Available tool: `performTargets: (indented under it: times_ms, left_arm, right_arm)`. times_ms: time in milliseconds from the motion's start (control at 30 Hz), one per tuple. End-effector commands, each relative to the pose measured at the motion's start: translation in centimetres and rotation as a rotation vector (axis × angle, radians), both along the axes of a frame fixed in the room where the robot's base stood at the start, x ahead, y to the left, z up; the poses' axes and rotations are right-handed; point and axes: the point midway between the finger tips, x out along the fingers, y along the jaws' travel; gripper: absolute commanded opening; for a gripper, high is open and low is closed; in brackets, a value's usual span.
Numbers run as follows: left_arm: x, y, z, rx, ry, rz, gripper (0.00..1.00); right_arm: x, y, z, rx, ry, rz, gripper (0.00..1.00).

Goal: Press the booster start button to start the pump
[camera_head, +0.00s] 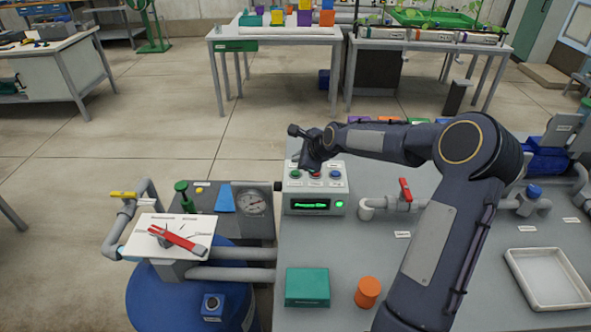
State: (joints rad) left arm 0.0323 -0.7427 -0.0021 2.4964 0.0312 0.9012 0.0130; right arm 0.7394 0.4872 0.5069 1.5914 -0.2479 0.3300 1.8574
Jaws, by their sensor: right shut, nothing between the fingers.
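The control box (314,208) stands near the back left edge of the grey bench. Its sloped top carries a green button (295,174), a red button (315,175) and a blue button (336,174). Its front has a lit green display and a glowing green spot (340,204). My right gripper (309,168) is shut and empty, pointing down at the box top, by the green and red buttons. It covers part of the panel behind them; contact with a button cannot be told. The button labels are too small to read. My left gripper is not in view.
A valve panel with a red lever (178,238) and a pressure gauge (253,203) stand left of the box. A teal box (307,287), an orange cylinder (367,292), a red-handled pipe valve (405,189) and a white tray (548,278) are on the bench.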

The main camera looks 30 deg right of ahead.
Motion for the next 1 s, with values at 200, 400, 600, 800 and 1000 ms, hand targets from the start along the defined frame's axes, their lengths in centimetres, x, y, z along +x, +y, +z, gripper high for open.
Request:
performTargets:
  times_ms: [200, 400, 600, 800, 1000]
  left_arm:
    - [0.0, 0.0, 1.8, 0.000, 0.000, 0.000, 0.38]
    - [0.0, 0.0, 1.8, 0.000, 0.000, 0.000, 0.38]
    - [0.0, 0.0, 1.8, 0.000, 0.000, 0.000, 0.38]
    - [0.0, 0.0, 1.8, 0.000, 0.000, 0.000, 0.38]
    - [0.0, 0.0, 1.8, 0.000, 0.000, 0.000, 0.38]
  right_arm:
    - [0.0, 0.0, 2.5, 0.000, -0.001, -0.001, 0.00]
    - [0.0, 0.0, 2.6, 0.001, 0.000, -0.001, 0.00]
    - [0.0, 0.0, 2.6, 0.001, 0.000, -0.001, 0.00]
    - [0.0, 0.0, 2.6, 0.001, 0.000, -0.001, 0.00]
    - [0.0, 0.0, 2.6, 0.001, 0.000, -0.001, 0.00]
